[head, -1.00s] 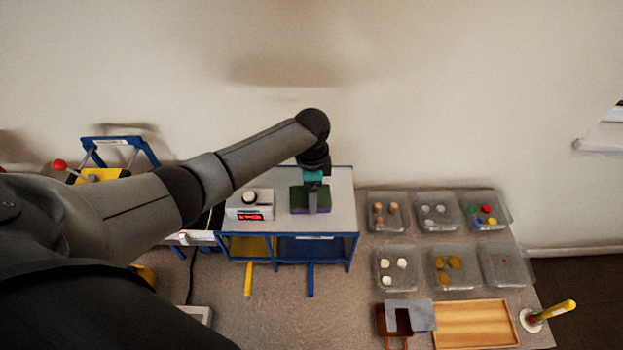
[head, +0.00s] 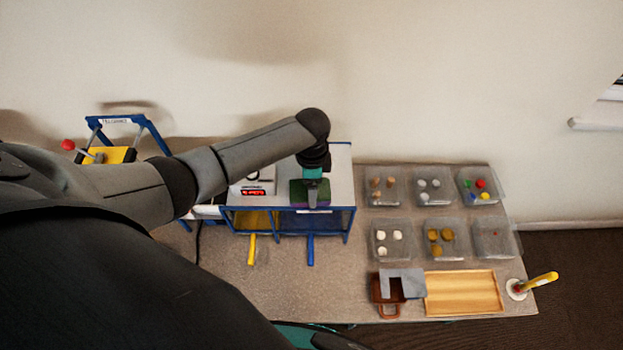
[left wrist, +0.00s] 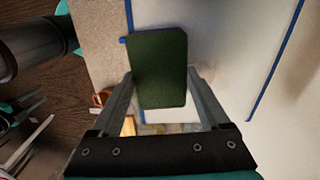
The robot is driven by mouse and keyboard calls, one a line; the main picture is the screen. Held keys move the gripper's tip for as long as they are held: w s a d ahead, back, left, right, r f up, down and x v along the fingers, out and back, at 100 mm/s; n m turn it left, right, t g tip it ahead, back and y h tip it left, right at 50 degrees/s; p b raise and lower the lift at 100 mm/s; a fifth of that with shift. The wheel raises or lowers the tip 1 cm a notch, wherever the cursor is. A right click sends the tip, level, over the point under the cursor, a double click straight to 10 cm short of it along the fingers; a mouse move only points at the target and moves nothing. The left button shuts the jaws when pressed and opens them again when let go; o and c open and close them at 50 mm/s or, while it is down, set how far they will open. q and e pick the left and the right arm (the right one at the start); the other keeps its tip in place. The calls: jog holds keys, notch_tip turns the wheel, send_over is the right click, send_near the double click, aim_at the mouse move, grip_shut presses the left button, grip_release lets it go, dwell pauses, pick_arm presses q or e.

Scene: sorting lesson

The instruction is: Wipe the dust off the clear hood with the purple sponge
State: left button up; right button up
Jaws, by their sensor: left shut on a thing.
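The sponge (head: 298,192), dark green on top with a purple lower edge, is held by my left gripper (head: 312,203). It also shows between the two fingers in the left wrist view (left wrist: 158,65). The gripper points down and is shut on it. The sponge is over the front part of the pale, blue-edged top of the hood (head: 341,170); I cannot tell whether it touches. My arm hides part of that top. I cannot make out dust. My right gripper is not in view.
A white box with a red display (head: 252,188) sits left of the sponge, partly behind my arm. Several clear bins (head: 392,254) with small pieces stand at the right.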

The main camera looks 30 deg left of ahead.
pick_arm(q)
jog(key=shift+w+a+b, duration=0.45)
jog(key=shift+w+b, duration=0.05)
jog(key=shift+w, duration=0.4)
jog(key=shift+w+a+b, duration=0.4)
jog(key=shift+w+b, duration=0.1)
jog(key=shift+w, duration=0.35)
jog(key=shift+w+a+f+b, duration=0.1)
jog(key=shift+w+a+b, duration=0.2)
jog(key=shift+w+b, duration=0.3)
jog(key=shift+w+a+f+b, duration=0.1)
jog(key=shift+w+a+b, duration=0.15)
jog(key=shift+w+b, duration=0.3)
jog(key=shift+w+a+r+b, duration=0.15)
jog(key=shift+w+a+b, duration=0.15)
jog(key=shift+w, duration=0.1)
jog(key=shift+w+a+b, duration=0.35)
jog(key=shift+w+b, duration=0.55)
jog(key=shift+w+a+b, duration=0.3)
jog(key=shift+w+b, duration=0.4)
jog(key=shift+b, duration=0.05)
jog(key=shift+r, duration=0.1)
notch_tip(320, 180, up, 6)
jog(key=p, duration=0.6)
jog(key=shift+p, duration=0.35)
